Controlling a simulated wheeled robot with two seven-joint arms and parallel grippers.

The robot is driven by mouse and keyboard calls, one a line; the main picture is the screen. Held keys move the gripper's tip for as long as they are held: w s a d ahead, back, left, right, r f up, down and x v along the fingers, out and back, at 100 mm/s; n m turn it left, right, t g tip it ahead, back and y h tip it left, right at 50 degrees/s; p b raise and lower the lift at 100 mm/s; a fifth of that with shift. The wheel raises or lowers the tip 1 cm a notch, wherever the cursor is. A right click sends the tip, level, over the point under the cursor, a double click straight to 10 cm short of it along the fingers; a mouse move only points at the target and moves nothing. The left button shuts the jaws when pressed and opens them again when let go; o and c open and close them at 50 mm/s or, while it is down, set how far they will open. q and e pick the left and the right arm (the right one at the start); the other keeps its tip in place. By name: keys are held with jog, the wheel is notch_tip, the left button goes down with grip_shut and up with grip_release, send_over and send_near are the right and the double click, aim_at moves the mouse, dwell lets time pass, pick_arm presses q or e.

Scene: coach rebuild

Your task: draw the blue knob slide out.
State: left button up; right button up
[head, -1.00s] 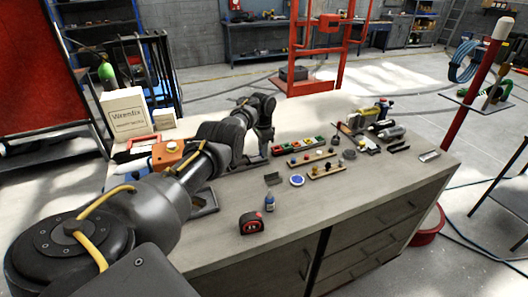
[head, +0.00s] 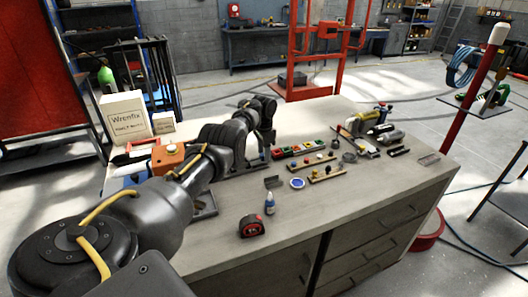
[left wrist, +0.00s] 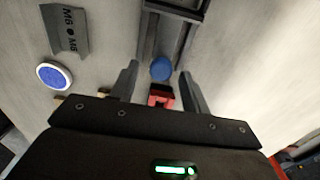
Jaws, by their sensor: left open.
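The blue knob (left wrist: 161,68) shows in the left wrist view as a round blue cap at the near end of a dark railed slide frame (left wrist: 147,40). My left gripper (left wrist: 159,70) is open, with one finger on each side of the knob in that view. I see gaps between the knob and both fingers; I cannot tell the height difference. In the head view my left gripper (head: 266,143) points down over the far-left part of the bench, and the knob is hidden there. My right gripper is not in view.
A red piece (left wrist: 161,97) lies close to the fingers. A grey M6/M8 bracket (left wrist: 66,31) and a blue disc with a white rim (left wrist: 54,76) lie to the left. On the bench (head: 330,215) stand a tape measure (head: 252,226) and a small blue bottle (head: 269,204). The front right is clear.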

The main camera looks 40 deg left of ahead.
pick_arm(q)
jog(key=shift+r+p, duration=0.55)
jog(key=shift+r, duration=0.1)
notch_tip(320, 180, up, 10)
jog(key=p, duration=0.9)
jog(key=shift+f, duration=0.25)
jog(key=shift+w, duration=0.1)
